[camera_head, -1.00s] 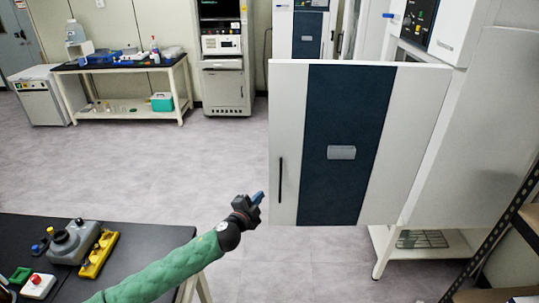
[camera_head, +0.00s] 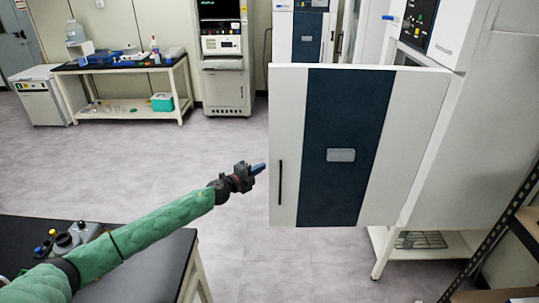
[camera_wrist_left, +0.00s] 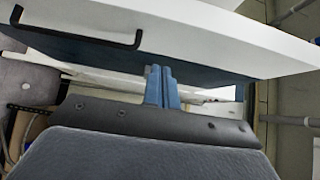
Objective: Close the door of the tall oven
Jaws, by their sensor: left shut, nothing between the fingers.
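The oven door (camera_head: 400,150) stands open in the head view, a white panel with a dark blue middle band and a small grey plate. Its black bar handle (camera_head: 280,182) is near its left edge. The tall white oven (camera_head: 470,150) is behind it at the right. My left gripper (camera_head: 258,169) is shut and empty, just left of the door's free edge. In the left wrist view, the blue fingers (camera_wrist_left: 161,86) are together below the door (camera_wrist_left: 230,40), with the black handle (camera_wrist_left: 80,32) at upper left. Whether they touch the door I cannot tell. My right gripper is out of view.
A black table (camera_head: 150,270) is at lower left, with a grey device (camera_head: 72,240) on it. A black shelf rack (camera_head: 490,235) stands at lower right. A bench (camera_head: 120,66) and white cabinets line the back. The floor left of the door is clear.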

